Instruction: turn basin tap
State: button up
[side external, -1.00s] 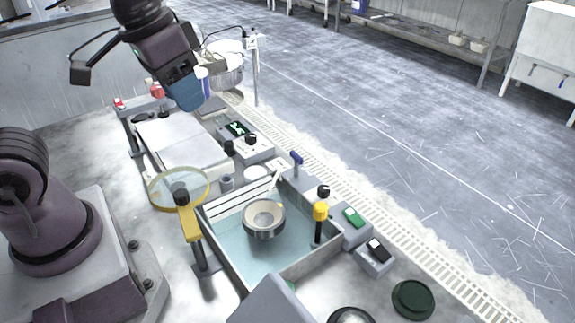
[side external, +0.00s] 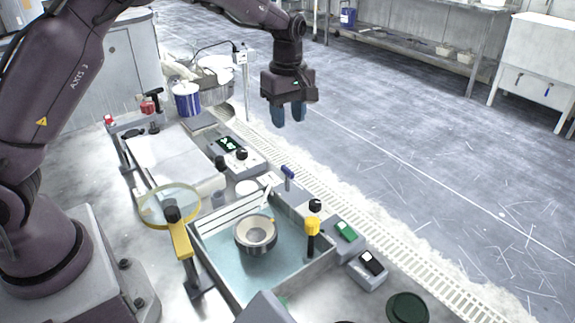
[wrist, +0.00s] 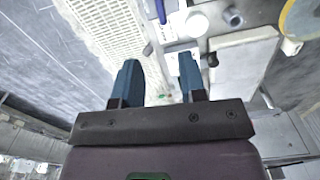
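The basin (side external: 215,262) holds shallow water and a round metal bowl (side external: 256,234). A small tap with a blue handle (side external: 288,172) stands upright at the basin's back edge. In the wrist view a blue handle (wrist: 148,49) shows at the top, beyond the fingertips. The gap between the fingers is clear in the wrist view (wrist: 160,82).
A magnifier (side external: 170,205) on a yellow arm stands left of the basin. A control box (side external: 240,152) with black knobs sits behind it, and green and black switch boxes (side external: 346,232) sit at the right. A blue-and-white bucket (side external: 187,98) stands at the back left.

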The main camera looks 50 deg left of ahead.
aim_at(288, 169)
notch_tip(288, 169, down, 13)
jog(key=shift+f, duration=0.1)
dwell(0.4)
jog(key=shift+c, duration=0.4)
grip_shut()
